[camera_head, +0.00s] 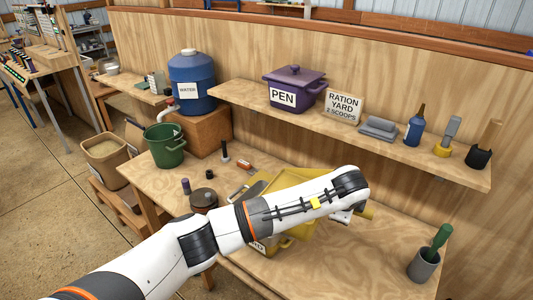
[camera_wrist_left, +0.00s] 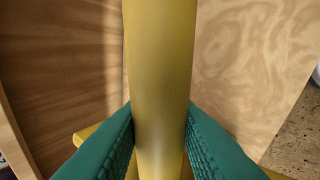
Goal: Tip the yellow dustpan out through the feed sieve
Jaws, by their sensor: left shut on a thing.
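My left gripper (camera_wrist_left: 160,140) is shut on a thick yellow handle, which I take to be the handle of the yellow dustpan (camera_wrist_left: 160,60). In the head view, yellow surfaces of the dustpan (camera_head: 290,180) show behind my left forearm, over the middle of the workbench. My forearm and wrist hide much of it, so its tilt and contents cannot be told. A yellow container with a partly hidden label (camera_head: 259,246) shows below the arm. The feed sieve cannot be made out clearly. My right gripper is not in view.
A grey cup with a green-handled tool (camera_head: 423,265) stands at the bench's right. A green bucket (camera_head: 165,145) and blue water jug (camera_head: 192,80) are at the left. The shelf (camera_head: 350,125) holds a purple pot (camera_head: 294,88) and tools. The front right bench is clear.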

